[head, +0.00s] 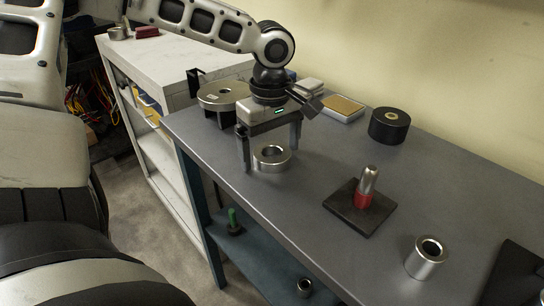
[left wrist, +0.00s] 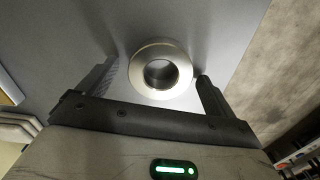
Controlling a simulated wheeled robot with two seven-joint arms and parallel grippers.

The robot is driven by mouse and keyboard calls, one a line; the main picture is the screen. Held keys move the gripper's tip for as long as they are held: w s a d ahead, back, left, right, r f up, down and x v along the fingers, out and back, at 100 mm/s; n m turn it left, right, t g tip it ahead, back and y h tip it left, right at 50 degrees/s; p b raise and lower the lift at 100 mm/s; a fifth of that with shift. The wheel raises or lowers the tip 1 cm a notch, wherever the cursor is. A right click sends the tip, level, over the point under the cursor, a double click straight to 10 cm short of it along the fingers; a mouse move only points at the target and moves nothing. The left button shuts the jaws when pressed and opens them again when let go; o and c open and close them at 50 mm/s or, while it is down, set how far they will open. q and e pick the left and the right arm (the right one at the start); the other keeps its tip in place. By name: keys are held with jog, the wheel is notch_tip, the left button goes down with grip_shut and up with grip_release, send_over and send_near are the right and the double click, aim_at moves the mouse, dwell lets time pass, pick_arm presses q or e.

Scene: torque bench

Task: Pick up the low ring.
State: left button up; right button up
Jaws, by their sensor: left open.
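The low ring (head: 273,167) is a short silver metal ring with a wide hole. It lies flat on the grey bench near its left edge. My left gripper (head: 270,156) points down over it, open and empty, with one finger to each side in the head view. In the left wrist view the ring (left wrist: 140,74) appears between and just beyond the fingertips (left wrist: 156,72). The right finger looks close to its rim; I cannot tell whether they touch. My right gripper is not in view.
On the bench (head: 330,165) stand a taller silver ring (head: 426,268), a red-and-metal plug on a dark plate (head: 340,203), a black spool (head: 385,133), a tray (head: 330,116) and a large metal disc (head: 211,97) behind my gripper. Clear bench lies right of the low ring.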

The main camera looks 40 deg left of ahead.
pick_arm(q)
jog(key=c, duration=1.5)
jog(key=shift+r, duration=0.15)
